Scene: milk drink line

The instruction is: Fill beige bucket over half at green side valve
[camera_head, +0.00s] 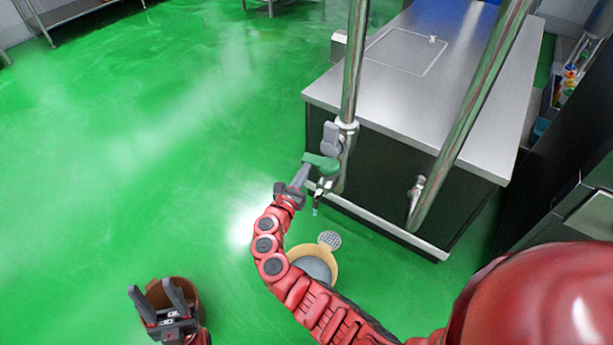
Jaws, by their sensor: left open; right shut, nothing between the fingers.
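The beige bucket (331,260) stands on the floor below the pipe, partly hidden by my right arm. A pale grey-blue surface shows inside it; I cannot tell its depth. The green side valve handle (322,162) is on a small tap on the upright metal pipe (354,70). A small pale blue bit shows under the tap's spout (318,193). My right gripper (303,172) is shut with nothing in it, its tips at or beside the green handle. I cannot tell whether they touch. My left gripper (158,298) is open and empty at the lower left.
A brown bucket (193,290) is behind my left gripper, partly hidden. A round floor drain (329,240) is beside the beige bucket. A steel-topped counter (420,90) stands behind the pipe, and a second pipe (470,105) slants to the right. The green floor at left is clear.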

